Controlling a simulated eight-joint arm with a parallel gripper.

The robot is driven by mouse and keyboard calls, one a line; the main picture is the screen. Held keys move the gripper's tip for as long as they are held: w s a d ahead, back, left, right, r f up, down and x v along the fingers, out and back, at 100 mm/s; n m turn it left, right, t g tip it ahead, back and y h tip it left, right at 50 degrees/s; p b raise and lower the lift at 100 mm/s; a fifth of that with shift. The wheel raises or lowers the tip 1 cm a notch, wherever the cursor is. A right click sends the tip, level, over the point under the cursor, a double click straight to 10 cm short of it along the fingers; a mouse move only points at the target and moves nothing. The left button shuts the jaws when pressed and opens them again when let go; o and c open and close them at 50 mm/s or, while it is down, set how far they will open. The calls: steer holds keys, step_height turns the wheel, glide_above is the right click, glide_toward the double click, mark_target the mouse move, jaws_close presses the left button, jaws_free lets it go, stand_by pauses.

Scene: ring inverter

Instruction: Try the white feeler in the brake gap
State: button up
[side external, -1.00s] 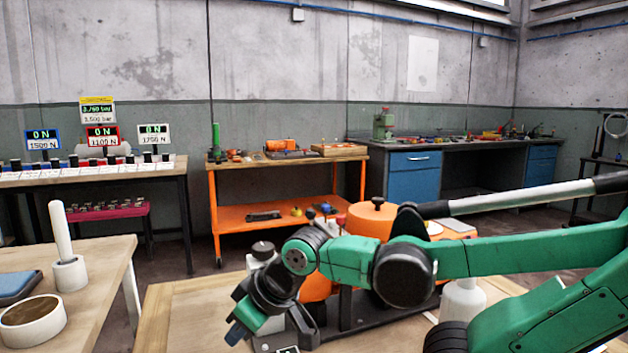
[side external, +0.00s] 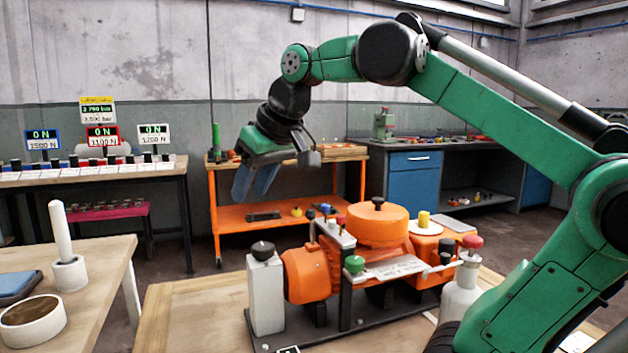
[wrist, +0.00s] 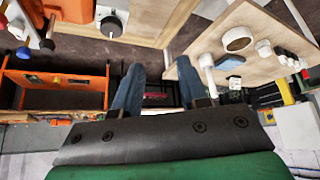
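My gripper (side external: 250,190) is raised above the left end of the orange machine (side external: 307,275), pointing down. Its two blue-grey fingers are apart with nothing between them; the wrist view also shows the gripper (wrist: 160,80) open and empty. The machine stands on a black base (side external: 340,338) on a wooden table. It has a white block with a black knob (side external: 264,285) at its left, a large orange drum (side external: 378,226) and a green knob (side external: 354,264). I cannot make out which part is the white feeler, nor the brake gap.
A side table at left holds a white post in a collar (side external: 65,245), a white ring (side external: 32,322) and a blue pad (side external: 15,287). An orange trolley (side external: 285,212) stands behind. Displays (side external: 103,137) stand on a back bench. A white bottle (side external: 461,290) is right of the machine.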

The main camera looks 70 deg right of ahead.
steer(key=s+d+m+g+h, duration=0.15)
steer(key=d+m, duration=0.25)
steer(key=d, duration=0.6)
steer(key=m+g, duration=0.2)
steer(key=m, duration=0.1)
glide_toward(333, 221)
steer(key=shift+t+x, duration=0.25)
steer(key=shift+x, duration=3.95)
steer(key=shift+s, duration=0.2)
steer(key=shift+c, duration=0.2)
jaws_close()
